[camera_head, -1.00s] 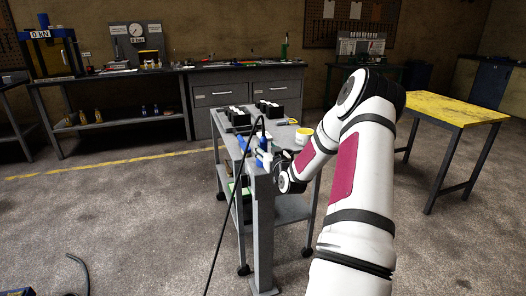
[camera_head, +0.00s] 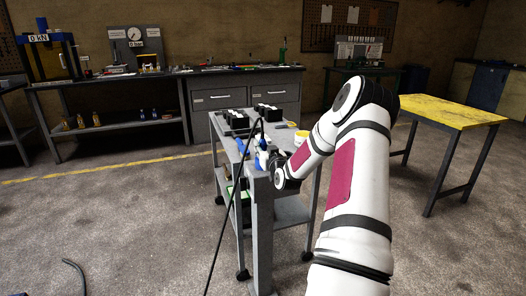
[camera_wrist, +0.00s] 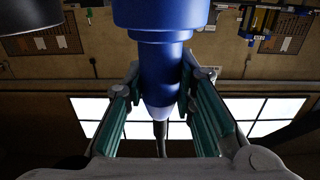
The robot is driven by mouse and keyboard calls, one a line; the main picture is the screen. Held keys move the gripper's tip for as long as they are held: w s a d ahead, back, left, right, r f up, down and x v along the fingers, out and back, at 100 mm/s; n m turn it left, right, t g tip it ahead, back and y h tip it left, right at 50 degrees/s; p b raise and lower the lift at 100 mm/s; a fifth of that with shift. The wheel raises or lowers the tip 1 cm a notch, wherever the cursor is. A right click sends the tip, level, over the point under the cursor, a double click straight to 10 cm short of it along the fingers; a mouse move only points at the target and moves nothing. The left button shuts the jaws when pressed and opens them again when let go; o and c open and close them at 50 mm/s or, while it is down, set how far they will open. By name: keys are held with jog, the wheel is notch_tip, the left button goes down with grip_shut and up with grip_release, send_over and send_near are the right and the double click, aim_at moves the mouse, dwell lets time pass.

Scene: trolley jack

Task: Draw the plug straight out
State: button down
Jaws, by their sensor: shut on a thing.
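In the wrist view, a blue plug (camera_wrist: 166,72) stands between the green-padded fingers of my gripper (camera_wrist: 162,88), which is shut on it. A wider blue part shows above at the top edge. A pale end and a dark cable (camera_wrist: 160,135) show below it. Whether the plug's mating end is seated or free cannot be told. In the head view, blue and white parts (camera_head: 261,157) show at the near end of the grey trolley (camera_head: 262,225), beside my wrist. My fingers are hard to make out there. A long black cable (camera_head: 231,200) arches over the trolley and hangs down in front.
Black boxes (camera_head: 236,119) stand at the trolley's far end. A yellow mug (camera_head: 301,136) is partly hidden behind my arm. A yellow-topped table (camera_head: 452,108) stands at right, a grey workbench (camera_head: 245,95) behind. Open floor lies left of the trolley.

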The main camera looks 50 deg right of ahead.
aim_at(263, 135)
jog(key=shift+r, duration=0.15)
jog(key=shift+r+p, duration=1.3)
jog(key=shift+r, duration=1.2)
jog(key=shift+r+p, duration=1.2)
jog(key=shift+r, duration=1.35)
